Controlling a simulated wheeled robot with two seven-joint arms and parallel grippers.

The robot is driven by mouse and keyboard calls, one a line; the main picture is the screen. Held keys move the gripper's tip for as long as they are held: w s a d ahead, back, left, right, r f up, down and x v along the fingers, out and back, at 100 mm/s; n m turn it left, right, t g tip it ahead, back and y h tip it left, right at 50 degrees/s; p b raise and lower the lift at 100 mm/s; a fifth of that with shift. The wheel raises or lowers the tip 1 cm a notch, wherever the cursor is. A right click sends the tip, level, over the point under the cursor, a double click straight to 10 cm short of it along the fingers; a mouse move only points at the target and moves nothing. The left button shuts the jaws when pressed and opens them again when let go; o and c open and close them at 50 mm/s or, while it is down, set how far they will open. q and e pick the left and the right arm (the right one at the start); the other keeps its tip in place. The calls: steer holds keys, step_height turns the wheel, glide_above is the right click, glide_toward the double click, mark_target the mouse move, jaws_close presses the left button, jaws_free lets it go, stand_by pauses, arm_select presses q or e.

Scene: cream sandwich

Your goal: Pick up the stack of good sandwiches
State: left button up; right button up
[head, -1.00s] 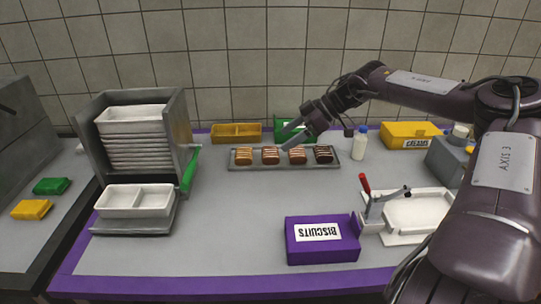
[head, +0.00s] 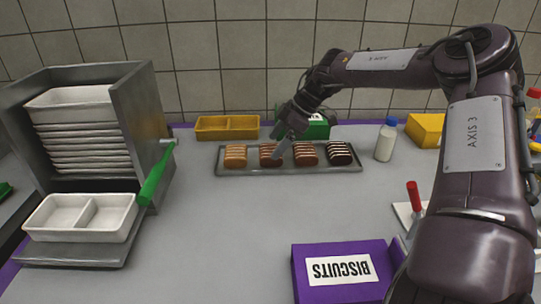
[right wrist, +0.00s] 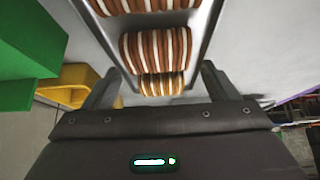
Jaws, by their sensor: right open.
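A grey tray (head: 290,169) at the back of the table holds several stacks of cream sandwiches in a row. From left they are a tan stack (head: 235,157), a reddish-brown stack (head: 267,157), a darker brown stack (head: 306,154) and a near-black stack (head: 339,153). My right gripper (head: 279,152) is open, its fingertips low at the reddish-brown stack. The right wrist view shows its open fingers (right wrist: 161,72) on either side of the row, around the reddish-brown (right wrist: 155,50) and tan (right wrist: 162,86) stacks. I cannot tell whether they touch. My left gripper is not in view.
A yellow bin (head: 227,128) and a green box (head: 316,128) stand behind the tray. A white-and-blue bottle (head: 386,140) is at its right. A purple biscuits box (head: 340,271) is in front. A rack of white trays (head: 85,135) stands left. The table centre is clear.

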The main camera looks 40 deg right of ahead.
mark_target(270, 150)
steer(key=shift+x, duration=2)
steer(key=shift+d, duration=0.15)
steer(key=c, duration=0.7)
steer(key=shift+c, duration=0.2)
steer(key=shift+r, duration=0.1)
